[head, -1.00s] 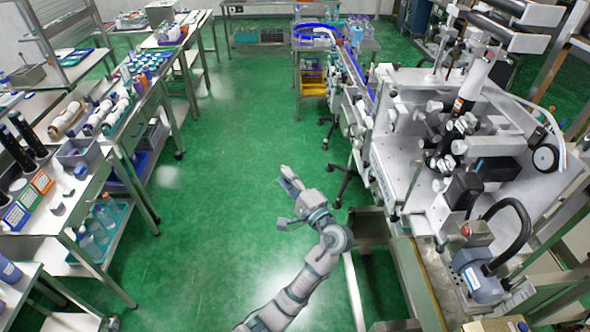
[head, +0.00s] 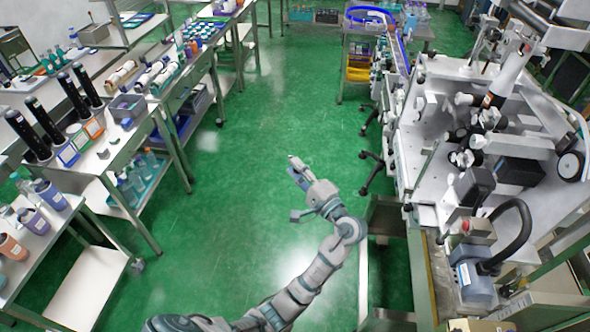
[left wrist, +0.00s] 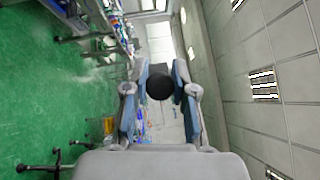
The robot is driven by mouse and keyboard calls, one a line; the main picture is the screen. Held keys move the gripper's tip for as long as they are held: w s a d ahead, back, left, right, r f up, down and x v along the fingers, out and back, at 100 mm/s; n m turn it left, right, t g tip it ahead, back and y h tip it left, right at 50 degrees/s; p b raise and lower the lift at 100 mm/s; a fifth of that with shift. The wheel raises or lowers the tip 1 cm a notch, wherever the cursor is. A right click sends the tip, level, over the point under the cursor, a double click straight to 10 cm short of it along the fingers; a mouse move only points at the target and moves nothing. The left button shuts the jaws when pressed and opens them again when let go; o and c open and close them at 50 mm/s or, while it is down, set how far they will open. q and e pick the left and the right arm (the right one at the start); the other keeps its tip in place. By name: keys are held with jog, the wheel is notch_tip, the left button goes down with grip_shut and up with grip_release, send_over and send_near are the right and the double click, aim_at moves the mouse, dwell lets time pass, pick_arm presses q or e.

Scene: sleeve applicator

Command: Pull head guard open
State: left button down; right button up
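The sleeve applicator (head: 425,140) stands at the right in the head view, a pale machine with rollers and a white roll on its upright plate. I cannot clearly pick out the head guard on it. My left gripper (head: 296,168) is in front of and left of the machine, over the green floor, apart from it. In the left wrist view the two fingers of my left gripper (left wrist: 160,75) stand apart, with a gap between them. A dark round shape (left wrist: 160,86) shows in that gap; I cannot tell what it is. My right gripper is not in view.
Benches with bottles and black cylinders (head: 45,125) line the left side. A conveyor (head: 393,75) runs from the machine to a back table. A grey-blue motor unit (head: 478,285) with a black hose is at the lower right. The green floor between is clear.

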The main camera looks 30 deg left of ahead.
pick_arm(q)
jog(key=c, duration=1.1)
grip_release()
jog(key=shift+w+d+f, duration=0.15)
jog(key=shift+d+f, duration=0.05)
jog(key=shift+f, duration=0.05)
jog(key=shift+o, duration=0.9)
jog(key=shift+w+d, duration=0.2)
jog(key=shift+w, duration=0.1)
jog(key=shift+s+d+r, duration=0.1)
jog(key=shift+d, duration=0.1)
jog(key=v, duration=0.7)
jog(key=shift+d, duration=0.4)
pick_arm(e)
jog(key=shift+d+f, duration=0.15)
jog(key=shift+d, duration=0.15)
pick_arm(q)
jog(key=shift+a+f, duration=0.2)
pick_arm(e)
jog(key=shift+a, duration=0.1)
